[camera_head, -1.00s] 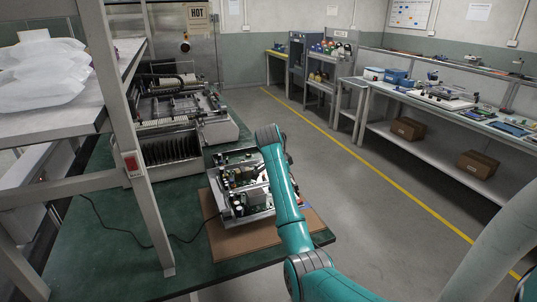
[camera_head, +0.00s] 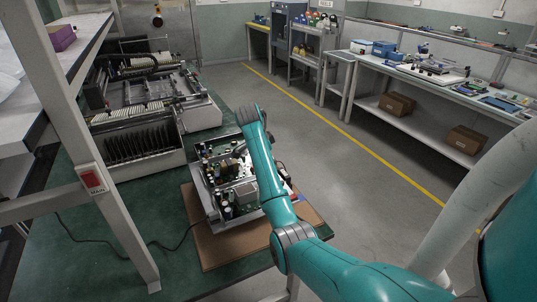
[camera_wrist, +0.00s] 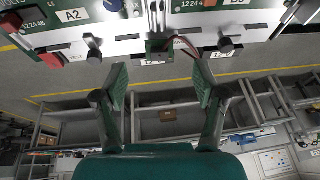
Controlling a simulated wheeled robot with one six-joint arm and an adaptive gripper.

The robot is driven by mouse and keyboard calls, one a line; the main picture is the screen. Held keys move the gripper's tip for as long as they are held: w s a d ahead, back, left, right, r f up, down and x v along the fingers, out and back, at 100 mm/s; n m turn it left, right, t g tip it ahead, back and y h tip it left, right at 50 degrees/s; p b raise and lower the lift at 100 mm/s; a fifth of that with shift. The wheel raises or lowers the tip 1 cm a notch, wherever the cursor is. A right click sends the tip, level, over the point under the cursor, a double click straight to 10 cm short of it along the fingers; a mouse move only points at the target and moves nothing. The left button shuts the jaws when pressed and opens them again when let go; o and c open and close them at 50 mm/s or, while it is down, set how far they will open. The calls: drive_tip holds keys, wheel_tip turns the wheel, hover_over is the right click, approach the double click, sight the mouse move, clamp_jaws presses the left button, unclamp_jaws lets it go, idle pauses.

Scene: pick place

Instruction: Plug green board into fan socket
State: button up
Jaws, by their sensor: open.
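My gripper (camera_wrist: 161,88) is open and empty in the wrist view, with a green pad on each finger. Past the fingertips is a light panel (camera_wrist: 105,42) with labels and dark knobs. A small dark green piece (camera_wrist: 156,46) with reddish wires sits at its edge, between the finger directions and apart from them. I cannot tell whether it is the green board or the fan socket. In the head view an open metal chassis (camera_head: 196,196) full of circuit parts lies on a brown mat (camera_head: 222,248). My arm crosses its right side and my gripper is hidden there.
A larger machine (camera_head: 200,117) stands behind the chassis on the green table (camera_head: 100,265). A shelf post (camera_head: 118,225) with a red switch and a black cable (camera_head: 120,238) are at left. The floor (camera_head: 335,180) to the right is clear before a long bench (camera_head: 500,118).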

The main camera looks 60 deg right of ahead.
drive_tip(key=shift+x, duration=2.45)
clamp_jaws()
drive_tip(key=shift+r, duration=0.1)
drive_tip(key=shift+r, duration=2.4)
